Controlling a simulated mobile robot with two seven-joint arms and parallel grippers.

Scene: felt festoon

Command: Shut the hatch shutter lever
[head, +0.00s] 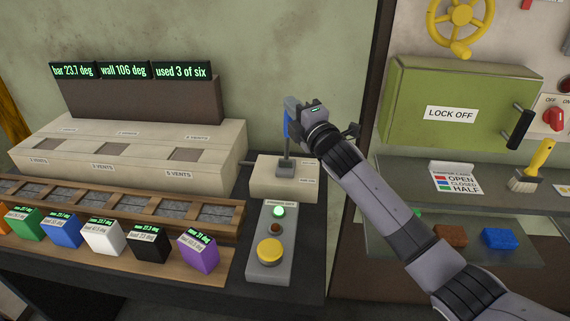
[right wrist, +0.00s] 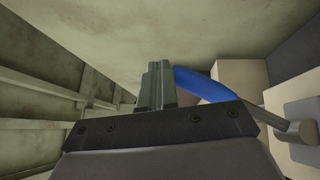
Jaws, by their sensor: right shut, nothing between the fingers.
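The hatch shutter lever has a grey shaft (head: 286,152) rising nearly upright from a grey base on a beige box (head: 266,181). Its blue handle (head: 286,124) shows only in part, behind my right gripper (head: 291,106). In the right wrist view, my right gripper's fingers (right wrist: 156,84) are shut with nothing between them. The blue handle (right wrist: 200,84) lies just right of them there, and its shaft runs down to the right. I cannot tell whether the fingers touch the handle. My left gripper is not in view.
A long beige vent box (head: 130,150) and a rail of coloured blocks stand left. A control box with a yellow button (head: 270,251) is in front of the lever. Right are a green "LOCK OFF" cabinet (head: 425,105) and a shelf with a brush (head: 532,167). Wall rises behind.

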